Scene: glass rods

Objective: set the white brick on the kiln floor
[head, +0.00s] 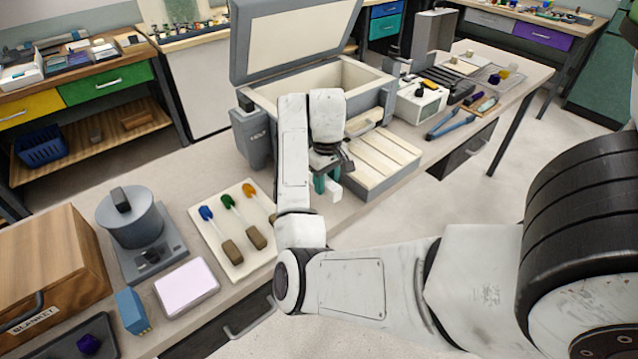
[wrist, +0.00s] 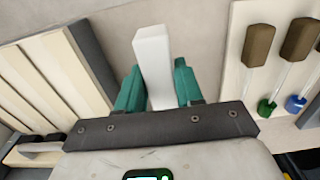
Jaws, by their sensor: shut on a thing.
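My gripper (head: 327,180) has teal fingers and is shut on the white brick (head: 334,190). In the wrist view the white brick (wrist: 153,65) stands out between the two teal fingers of my gripper (wrist: 158,85). The kiln (head: 275,92) is a grey box with a cream lining and its lid raised. My arm hides part of the kiln's front, and the kiln floor is mostly hidden.
A white board (head: 222,255) with several coloured glass rods lies left of my arm. The wrist view shows the board's rods at right and the cream slats (wrist: 45,75) at left. Blue tongs (head: 455,124) and a white box (head: 418,105) are right of the kiln.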

